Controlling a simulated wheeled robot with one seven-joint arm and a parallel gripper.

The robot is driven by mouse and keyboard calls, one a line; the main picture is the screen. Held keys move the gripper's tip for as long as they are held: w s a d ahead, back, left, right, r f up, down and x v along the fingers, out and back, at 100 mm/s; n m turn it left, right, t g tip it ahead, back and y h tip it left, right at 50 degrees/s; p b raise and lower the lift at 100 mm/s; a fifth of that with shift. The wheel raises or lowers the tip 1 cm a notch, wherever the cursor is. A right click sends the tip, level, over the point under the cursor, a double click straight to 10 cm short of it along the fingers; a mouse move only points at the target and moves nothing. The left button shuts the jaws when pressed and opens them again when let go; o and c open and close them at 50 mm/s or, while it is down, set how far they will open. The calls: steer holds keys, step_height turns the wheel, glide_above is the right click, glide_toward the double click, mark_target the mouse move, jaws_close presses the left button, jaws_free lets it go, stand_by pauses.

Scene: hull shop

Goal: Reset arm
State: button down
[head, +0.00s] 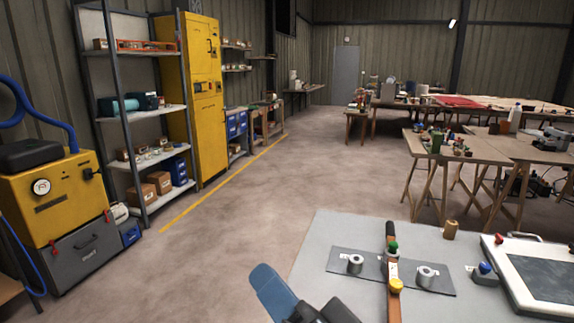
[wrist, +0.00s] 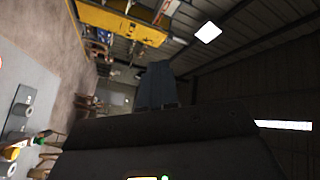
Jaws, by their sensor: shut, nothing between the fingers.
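My gripper (head: 268,285) is at the bottom middle of the head view, left of the grey table's near-left edge. Its blue fingers are together with nothing between them. In the wrist view the gripper (wrist: 158,82) stands up at the middle, dark blue, with the closed fingers pointing away over the room. It touches no object that I can see. The rest of my arm is mostly cut off by the lower frame edge.
The grey table (head: 335,235) holds a dark plate (head: 400,273) with two metal cylinders, a brown bar (head: 391,240), and a white-framed panel (head: 540,275). A yellow machine (head: 55,200) and shelving (head: 120,60) stand left. The middle floor (head: 270,180) is open.

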steer(key=s+d+f+m+h, duration=0.2)
steer(key=s+d+f+h, duration=0.7)
steer(key=s+d+f, duration=0.5)
steer(key=s+d+f+n+h, duration=0.1)
steer(key=s+d+n, duration=0.2)
steer(key=s, duration=0.5)
steer(key=s+d+n+g, duration=0.1)
steer(key=s+d+n, duration=0.2)
steer(key=s+d, duration=0.3)
steer(key=shift+s+f+h, duration=0.35)
steer(key=shift+s+h, duration=0.05)
steer(key=shift+s, duration=1.05)
steer(key=shift+d, duration=0.1)
